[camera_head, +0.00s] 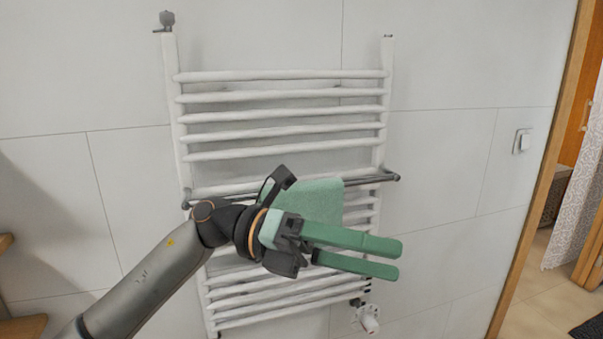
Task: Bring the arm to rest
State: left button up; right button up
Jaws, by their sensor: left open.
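My left gripper (398,261) comes in from the lower left and points to the right, in front of a white towel radiator. Its two long green fingers are parallel with a gap between them, and nothing shows in the gap. A light green towel (322,198) hangs on the dark rail (368,181) across the radiator. The gripper and wrist hide the towel's lower part. I cannot tell whether the gripper touches the towel. My right gripper is not in view.
The white towel radiator (283,115) is mounted on a pale tiled wall (449,75). A white valve (369,318) sits at its lower right. A light switch (522,141) and a wooden door frame (539,190) stand at the right. Wooden edges show at the far left.

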pick_arm(q)
jog(key=w+a+f+n+t+p, duration=0.1)
jog(key=w+a+f+n+t, duration=0.25)
jog(key=n+t, duration=0.55)
jog(key=w+a+f+n+t+h+p, duration=0.1)
jog(key=w+a+f+n+t, duration=0.25)
jog(key=n+t, duration=0.45)
jog(key=w+a+f+n+t+p, duration=0.1)
jog(key=w+a+f+n+t, duration=0.15)
jog(key=f+n+t, duration=0.65)
jog(key=a+f+n+y, duration=0.45)
jog(key=n+y, duration=0.25)
jog(key=n, duration=0.3)
jog(key=s+a+f+n+g+y+p, duration=0.1)
jog(key=s+a+f+n+g+y, duration=0.15)
jog(key=f, duration=0.55)
jog(key=s+a+f+n+g+y+p, duration=0.15)
jog(key=s+a+f+n+y, duration=0.25)
jog(key=f, duration=0.4)
jog(key=s+a+f+n+g+y, duration=0.1)
jog(key=s+a+f+g, duration=0.1)
jog(key=s+f, duration=0.3)
jog(key=s+a+f+n+g+y, duration=0.1)
jog(key=s+a+f+n+g, duration=0.1)
jog(key=s+f, duration=0.3)
jog(key=s+g, duration=0.1)
jog(key=s, duration=0.3)
jog(key=shift+s+g, duration=0.15)
jog(key=shift+g, duration=0.25)
